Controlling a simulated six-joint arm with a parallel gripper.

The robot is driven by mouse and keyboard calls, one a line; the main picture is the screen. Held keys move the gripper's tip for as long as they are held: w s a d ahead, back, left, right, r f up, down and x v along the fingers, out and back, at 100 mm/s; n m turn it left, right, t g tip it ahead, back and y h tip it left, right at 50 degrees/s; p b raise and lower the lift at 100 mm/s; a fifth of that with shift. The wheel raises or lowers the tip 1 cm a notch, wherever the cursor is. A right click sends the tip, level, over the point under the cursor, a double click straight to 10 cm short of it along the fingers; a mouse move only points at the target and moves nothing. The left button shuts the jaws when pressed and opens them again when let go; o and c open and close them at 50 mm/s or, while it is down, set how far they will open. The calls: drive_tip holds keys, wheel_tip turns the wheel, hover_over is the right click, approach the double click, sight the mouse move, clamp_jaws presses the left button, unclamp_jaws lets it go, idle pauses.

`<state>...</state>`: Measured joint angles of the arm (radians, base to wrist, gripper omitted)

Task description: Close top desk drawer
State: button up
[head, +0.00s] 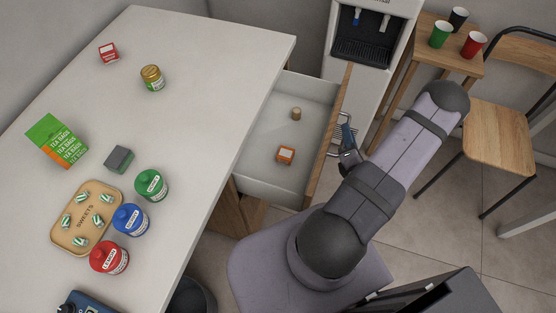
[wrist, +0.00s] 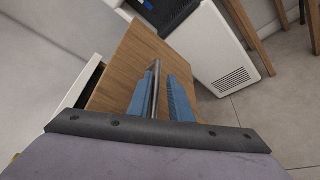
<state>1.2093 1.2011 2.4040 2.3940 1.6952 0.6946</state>
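The top desk drawer (head: 268,128) is pulled out from under the white desk top and stands open in the head view. Its wooden front (head: 326,140) faces right and also shows in the wrist view (wrist: 122,68). My gripper (head: 348,143) is at the outer side of that front. In the wrist view, the metal bar handle (wrist: 156,88) lies between the two blue fingers of my gripper (wrist: 161,76). The fingers are apart. The bar is close to the left finger, with a gap to the right finger.
A cork-like piece (head: 296,114) and an orange box (head: 285,155) lie in the drawer. The white desk top (head: 215,65) carries jars, tea bags and a sweets tray (head: 63,238). A water dispenser (head: 352,80) stands beyond the drawer. A chair (head: 490,135) is at the right.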

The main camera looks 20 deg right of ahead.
drive_tip(key=s+d, duration=0.7)
drive_tip(key=b+v, duration=0.1)
drive_tip(key=v, duration=0.6)
drive_tip(key=w+d+r+n+y+p, duration=0.1)
drive_tip(key=d+r+n+p, duration=0.1)
drive_tip(key=d+r+n, duration=0.25)
drive_tip(key=w+a+r+n+y+p, duration=0.2)
drive_tip(key=w+a+r+n+y, duration=0.45)
drive_tip(key=w+n, duration=0.25)
drive_tip(key=w+a+n+g+y, duration=0.3)
drive_tip(key=a+n+y, duration=0.35)
drive_tip(key=a, duration=0.55)
drive_tip(key=s+a+r+n+g+h+p, duration=0.2)
drive_tip(key=a+n+g, duration=0.4)
drive_tip(key=n, duration=0.8)
drive_tip(key=s+a+r+n+g+h+p, duration=0.2)
drive_tip(key=s+a+n+g, duration=0.3)
drive_tip(key=a+n, duration=0.6)
drive_tip(key=n+g+h, duration=0.1)
drive_tip(key=n, duration=0.2)
drive_tip(key=shift+s, duration=0.3)
